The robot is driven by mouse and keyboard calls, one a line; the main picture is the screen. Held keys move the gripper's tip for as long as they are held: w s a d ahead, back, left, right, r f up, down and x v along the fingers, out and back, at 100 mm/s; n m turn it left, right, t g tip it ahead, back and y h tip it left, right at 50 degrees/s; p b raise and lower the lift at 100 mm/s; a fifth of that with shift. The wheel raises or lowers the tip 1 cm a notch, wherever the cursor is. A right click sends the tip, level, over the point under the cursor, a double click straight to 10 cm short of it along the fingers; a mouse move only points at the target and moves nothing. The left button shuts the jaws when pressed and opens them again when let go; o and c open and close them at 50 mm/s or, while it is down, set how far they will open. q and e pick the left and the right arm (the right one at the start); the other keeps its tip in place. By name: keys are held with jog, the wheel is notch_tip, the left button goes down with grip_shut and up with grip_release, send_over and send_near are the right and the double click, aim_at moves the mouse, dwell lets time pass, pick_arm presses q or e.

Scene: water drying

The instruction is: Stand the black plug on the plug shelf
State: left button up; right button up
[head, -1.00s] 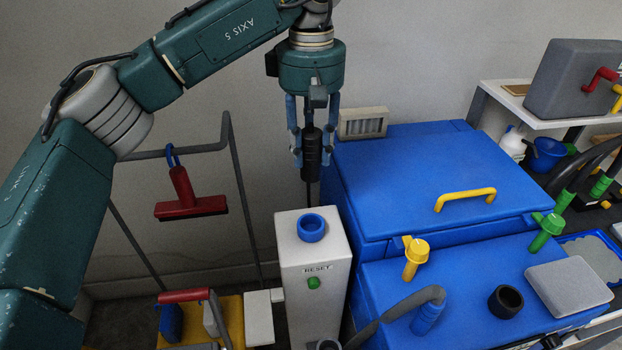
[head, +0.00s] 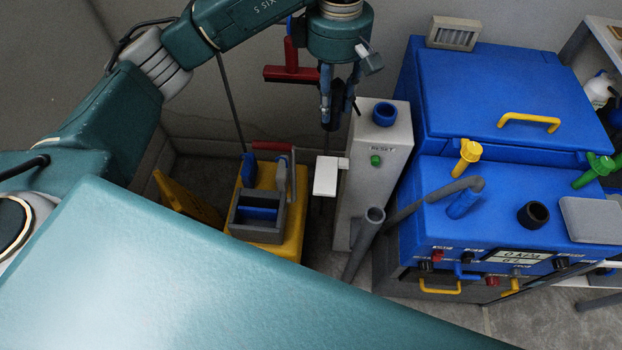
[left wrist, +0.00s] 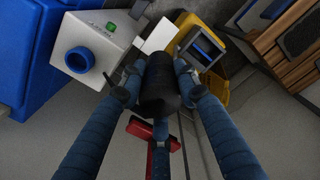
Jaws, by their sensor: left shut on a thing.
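My left gripper (head: 334,112) is shut on the black plug (head: 338,98), which hangs upright between its blue fingers. In the left wrist view the plug (left wrist: 161,88) sits between both fingertips. A small white shelf (head: 326,177), which looks like the plug shelf, sticks out from the left side of the white reset post (head: 375,160). The gripper is above and a little behind this shelf in the head view, and the plug is apart from it. The shelf also shows in the left wrist view (left wrist: 159,37). My right gripper is not in view.
The post carries a blue ring (head: 385,114) and a green button (head: 376,160). A grey pipe (head: 364,243) stands before it. A yellow cart with a grey caddy (head: 259,212) is left of the shelf. A red squeegee (head: 291,73) hangs behind. A blue machine (head: 490,110) fills the right.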

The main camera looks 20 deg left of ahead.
pick_arm(q)
notch_tip(320, 180, down, 3)
jog(key=shift+s, duration=0.1)
jog(key=f+p, duration=0.2)
jog(key=f, duration=0.6)
jog(key=f+p, duration=0.3)
jog(key=f, duration=0.6)
jog(key=shift+w+a, duration=0.1)
jog(key=shift+w, duration=0.1)
jog(key=shift+f, duration=0.5)
jog(key=o, duration=1.2)
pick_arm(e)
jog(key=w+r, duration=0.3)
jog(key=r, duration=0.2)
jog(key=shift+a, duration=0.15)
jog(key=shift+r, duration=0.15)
